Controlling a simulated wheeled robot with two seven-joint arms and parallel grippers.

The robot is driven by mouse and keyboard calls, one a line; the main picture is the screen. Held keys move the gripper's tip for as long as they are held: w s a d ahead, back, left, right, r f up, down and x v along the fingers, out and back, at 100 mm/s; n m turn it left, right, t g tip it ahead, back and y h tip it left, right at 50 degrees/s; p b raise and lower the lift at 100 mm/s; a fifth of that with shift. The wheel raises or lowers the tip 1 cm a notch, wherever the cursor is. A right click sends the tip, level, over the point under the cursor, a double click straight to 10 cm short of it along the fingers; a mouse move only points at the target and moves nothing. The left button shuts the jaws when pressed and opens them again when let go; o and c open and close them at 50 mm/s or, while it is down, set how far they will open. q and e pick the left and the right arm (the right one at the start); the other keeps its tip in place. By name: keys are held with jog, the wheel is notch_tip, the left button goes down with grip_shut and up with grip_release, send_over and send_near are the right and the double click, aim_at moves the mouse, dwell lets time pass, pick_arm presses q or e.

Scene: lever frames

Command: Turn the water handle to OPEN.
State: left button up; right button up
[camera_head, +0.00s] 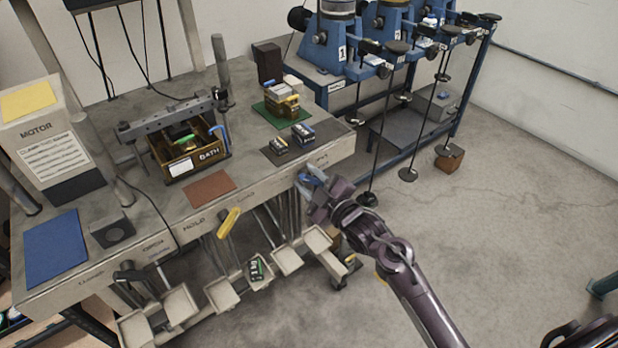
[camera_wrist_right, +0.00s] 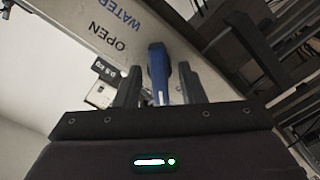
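The blue water handle (camera_wrist_right: 158,72) stands between the two fingers of my right gripper (camera_wrist_right: 160,88) in the right wrist view. A narrow gap shows on each side, so the fingers look open around it. The words WATER and OPEN are on the pale panel (camera_wrist_right: 85,20) beside the handle. In the head view, my right gripper (camera_head: 312,190) is at the front right edge of the bench (camera_head: 340,147), and some blue of the handle shows there. The handle's lower part is hidden by my gripper. My left gripper is not in view.
A yellow handle (camera_head: 228,222) sticks out of the bench front under HOLD. Several pale pedals hang below. A bath box (camera_head: 190,160), a blue mat (camera_head: 56,248) and a motor box (camera_head: 45,130) are on the bench.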

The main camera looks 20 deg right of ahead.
jog(key=shift+c, duration=0.2)
jog(key=c, duration=0.7)
jog(key=shift+c, duration=0.2)
jog(key=shift+m, duration=0.3)
jog(key=m+p, duration=0.2)
jog(key=m, duration=0.1)
jog(key=shift+w+r+p, duration=0.1)
jog(key=shift+r+p, duration=0.1)
jog(key=shift+p, duration=0.15)
jog(key=m+p, duration=0.2)
jog(key=m, duration=0.2)
jog(key=shift+d+m, duration=0.15)
jog(key=shift+m, duration=0.25)
jog(key=m+p, duration=0.3)
jog(key=m, duration=0.2)
jog(key=shift+d, duration=0.1)
jog(key=shift+w+d+f+m+p, duration=0.1)
jog(key=shift+m+p, duration=0.35)
jog(key=shift+m, duration=0.65)
jog(key=shift+f+m+p, duration=0.1)
jog(key=shift+m+p, duration=0.35)
jog(key=shift+m, duration=0.65)
